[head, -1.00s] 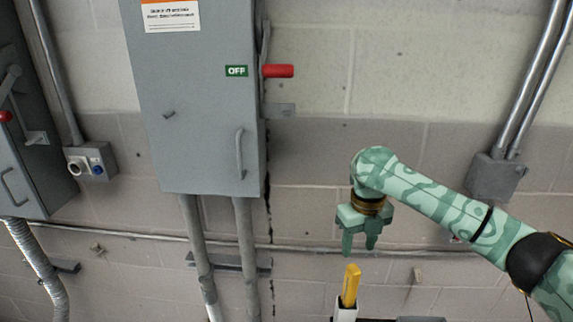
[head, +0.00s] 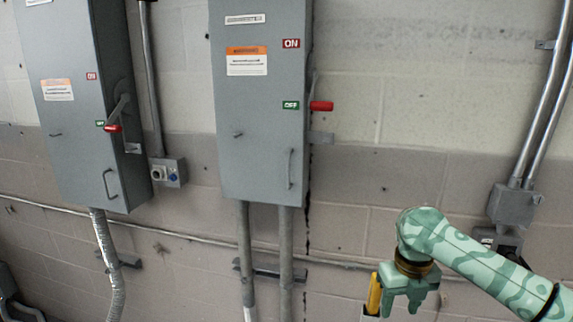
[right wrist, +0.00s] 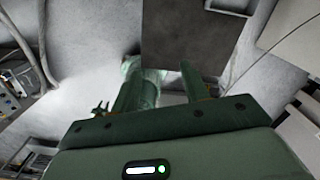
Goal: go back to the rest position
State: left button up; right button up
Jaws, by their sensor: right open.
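My right gripper (head: 402,304) hangs fingers-down at the lower right of the head view, open with nothing between its fingers. A yellow upright piece (head: 374,294) shows just left of its fingers; whether they touch I cannot tell. In the right wrist view the gripper's two fingers (right wrist: 160,88) stand apart, with a blurred pale floor and a dark panel beyond them. My left gripper is in neither view.
A grey switch box (head: 262,150) with a red handle (head: 321,106) beside its OFF label is on the block wall. A second grey box (head: 75,165) hangs at left. Conduits (head: 548,110) run down at right to a small grey box (head: 513,206).

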jog(key=s+a+f+m+t+y, duration=0.2)
jog(key=s+a+f+m+t, duration=0.2)
jog(key=s+a+f+m, duration=0.7)
jog(key=s+d+m+t+h, duration=0.1)
jog(key=s+d+m+h, duration=0.2)
jog(key=s+d+m, duration=0.5)
jog(key=s+d+m+t+h, duration=0.2)
jog(key=s+d+m+h, duration=0.25)
jog(key=d+m, duration=0.55)
jog(key=s+a+f+m+g+y+b, duration=0.1)
jog(key=s+a+f+g+y+b, duration=0.15)
jog(key=f, duration=1.35)
jog(key=s+a+f+g+y+b, duration=0.1)
jog(key=s+a+f+b, duration=0.2)
jog(key=f, duration=1.3)
jog(key=s+f+m+g+y+b, duration=0.2)
jog(key=s+f+m+g+b, duration=0.1)
jog(key=s+f, duration=1.6)
jog(key=shift+f+b, duration=0.15)
jog(key=shift+b, duration=0.75)
